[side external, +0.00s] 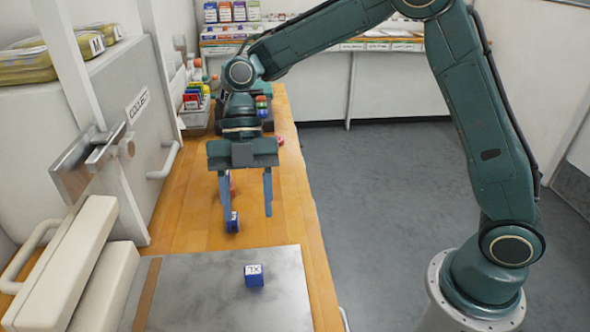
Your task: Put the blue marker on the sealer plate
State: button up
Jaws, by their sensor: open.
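A small blue block marker (254,276) with a white top reading "XL" stands on the grey metal sealer plate (195,298), right of its middle. My gripper (248,213) is open and empty, pointing down above the wooden bench behind the plate. A second blue block (233,225) is on the bench at the tip of my gripper's left finger; the finger partly hides it, and I cannot tell whether they touch.
White padded bars (88,258) and a metal bracket (88,165) stand left of the plate. A reddish object (232,184) shows behind the left finger. Bins with coloured items (195,100) stand farther back. The bench (190,215) is clear left of my gripper.

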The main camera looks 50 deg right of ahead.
jog(key=shift+r, duration=0.15)
dwell(0.5)
jog(key=s+d+r+m+t+h, duration=0.1)
jog(key=s+d+r+m+t, duration=0.4)
jog(key=s+d+r+m, duration=0.6)
jog(key=s+d+f+m+t+h, duration=0.2)
jog(key=s+d+m, duration=0.5)
jog(key=m, duration=0.9)
jog(key=s+t+h, duration=0.1)
jog(key=t, duration=0.1)
jog(key=shift+d+t, duration=0.4)
